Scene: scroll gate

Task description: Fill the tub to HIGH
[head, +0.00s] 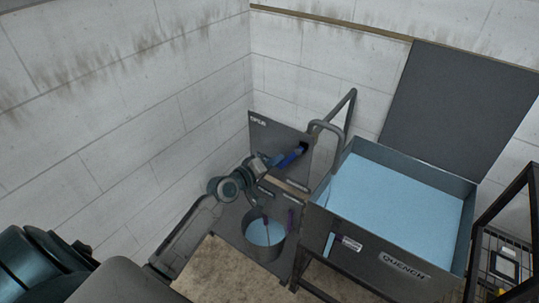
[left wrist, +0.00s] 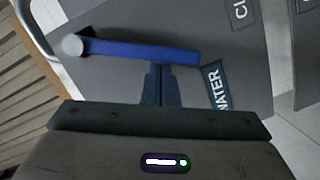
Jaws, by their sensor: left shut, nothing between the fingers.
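A round grey tub (head: 265,255) stands below the dark panel in the head view and holds light blue water (head: 268,234). A blue lever (head: 292,157) is on the panel (head: 262,127) above it. In the left wrist view the lever (left wrist: 140,50) lies almost level, with a grey round piece at its left end. My left gripper (left wrist: 160,70) is shut and empty, its fingertips right beside the lever; I cannot tell whether they touch. A "WATER" label (left wrist: 217,87) is next to the fingers. The tub's level marks are too small to read. My right gripper is not in view.
A large grey tank labelled "QUENCH" (head: 404,265), full of blue liquid, stands to the right on a dark frame. White block walls (head: 100,100) close off the left and back. A dark rack (head: 503,235) stands far right.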

